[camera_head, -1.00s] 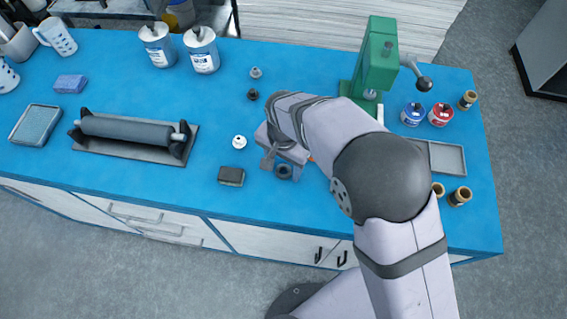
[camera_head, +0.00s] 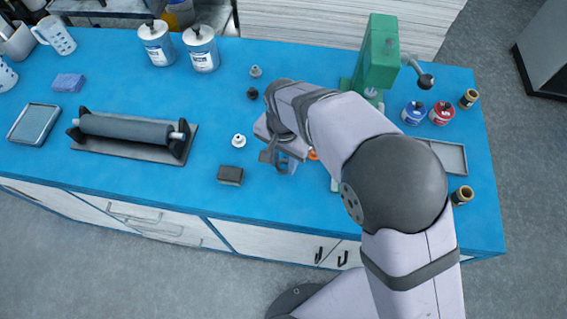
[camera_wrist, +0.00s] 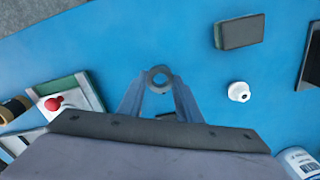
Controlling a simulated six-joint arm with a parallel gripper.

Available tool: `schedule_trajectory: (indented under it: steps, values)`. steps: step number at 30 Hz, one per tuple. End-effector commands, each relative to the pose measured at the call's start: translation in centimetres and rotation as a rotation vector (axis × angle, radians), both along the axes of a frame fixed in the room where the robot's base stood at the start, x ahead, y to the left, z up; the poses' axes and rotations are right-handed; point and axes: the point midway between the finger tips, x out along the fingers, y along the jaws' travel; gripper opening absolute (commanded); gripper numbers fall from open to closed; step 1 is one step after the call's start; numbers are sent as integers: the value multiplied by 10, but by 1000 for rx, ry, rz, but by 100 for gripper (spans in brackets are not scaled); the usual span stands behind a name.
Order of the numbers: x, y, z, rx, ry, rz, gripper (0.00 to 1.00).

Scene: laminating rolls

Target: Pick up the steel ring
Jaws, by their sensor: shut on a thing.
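The steel ring (camera_wrist: 159,78) is a small grey ring with an open hole, seen in the wrist view between the tips of my gripper (camera_wrist: 157,86). My gripper is shut on it. In the head view the ring (camera_head: 282,167) shows just below my gripper (camera_head: 279,160), with blue showing through its hole. It looks raised above the blue table (camera_head: 215,105), though the exact height is hard to tell. My arm hides part of the table to the right.
A dark block (camera_head: 231,175) and a white capped piece (camera_head: 239,141) lie left of my gripper. A roller on a tray (camera_head: 130,132) is further left. A green press (camera_head: 374,62) stands behind right, with small cans (camera_head: 414,113) beside it. The table's front strip is clear.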

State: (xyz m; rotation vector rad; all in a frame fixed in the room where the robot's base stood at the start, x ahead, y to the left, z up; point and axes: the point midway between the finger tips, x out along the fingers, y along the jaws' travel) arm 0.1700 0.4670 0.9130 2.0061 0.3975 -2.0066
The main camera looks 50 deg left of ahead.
Motion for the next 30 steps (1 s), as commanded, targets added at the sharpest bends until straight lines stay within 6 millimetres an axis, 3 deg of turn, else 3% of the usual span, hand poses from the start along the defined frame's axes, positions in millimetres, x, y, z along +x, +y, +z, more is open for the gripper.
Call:
schedule_trajectory:
  steps: [12,25,30]
  values:
    - [0,1,63,5,-1,0,7]
    - [3,0,87,1,-1,-7,7]
    - [9,-11,88,-5,1,-25,7]
